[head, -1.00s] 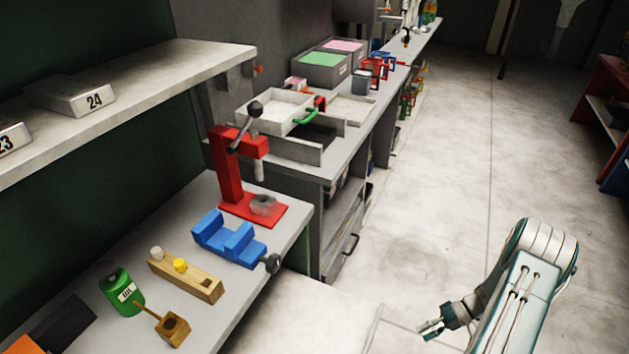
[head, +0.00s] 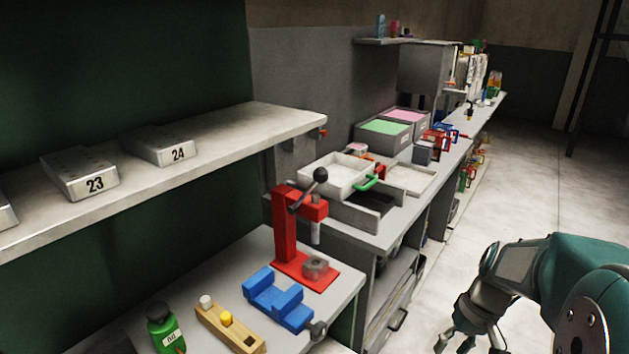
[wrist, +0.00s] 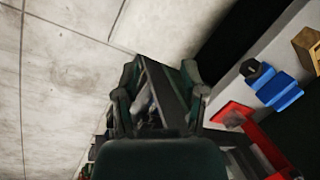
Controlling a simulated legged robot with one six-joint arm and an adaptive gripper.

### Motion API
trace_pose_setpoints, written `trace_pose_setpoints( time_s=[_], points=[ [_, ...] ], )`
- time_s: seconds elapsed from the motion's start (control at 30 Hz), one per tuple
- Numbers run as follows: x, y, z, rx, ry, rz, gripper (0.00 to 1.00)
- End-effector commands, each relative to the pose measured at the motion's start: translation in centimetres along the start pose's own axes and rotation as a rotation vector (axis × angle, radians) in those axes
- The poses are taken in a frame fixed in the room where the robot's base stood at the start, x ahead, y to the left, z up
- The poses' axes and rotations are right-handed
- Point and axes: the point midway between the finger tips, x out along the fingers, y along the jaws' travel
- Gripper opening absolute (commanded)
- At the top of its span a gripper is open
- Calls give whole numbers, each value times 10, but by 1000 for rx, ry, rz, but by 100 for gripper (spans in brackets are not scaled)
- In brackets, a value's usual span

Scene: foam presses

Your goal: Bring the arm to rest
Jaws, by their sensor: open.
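My gripper (head: 467,341) hangs at the lower right of the head view, above the floor and to the right of the workbench. Its fingers are spread apart with nothing between them. In the wrist view the two fingers of my gripper (wrist: 160,95) also stand apart, with the bench's end and drawers behind them. My arm (head: 555,280) is bent, with a large teal joint close to the camera. The gripper touches nothing that I can see.
On the near bench stand a red press (head: 290,235), a blue vise (head: 278,298), a wooden block (head: 230,328) and a green bottle (head: 163,330). A shelf (head: 225,135) above holds numbered metal blocks. Trays and bins line the far bench. The floor (head: 520,190) at right is open.

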Motion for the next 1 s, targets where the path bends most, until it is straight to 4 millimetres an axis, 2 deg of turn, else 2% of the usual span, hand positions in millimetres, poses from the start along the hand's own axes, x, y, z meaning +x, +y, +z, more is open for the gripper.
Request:
trace_pose_setpoints(
  time_s=[0.03,0.2,0.5,0.8,1.0],
  points=[
    [-10,-13,6,-13,27,30,54],
    [-34,-48,26,-30,116,118,54],
    [-63,-98,72,-62,311,223,54],
    [-76,-128,116,-87,513,259,54],
    [-77,-132,125,-89,560,259,54]
  ],
)
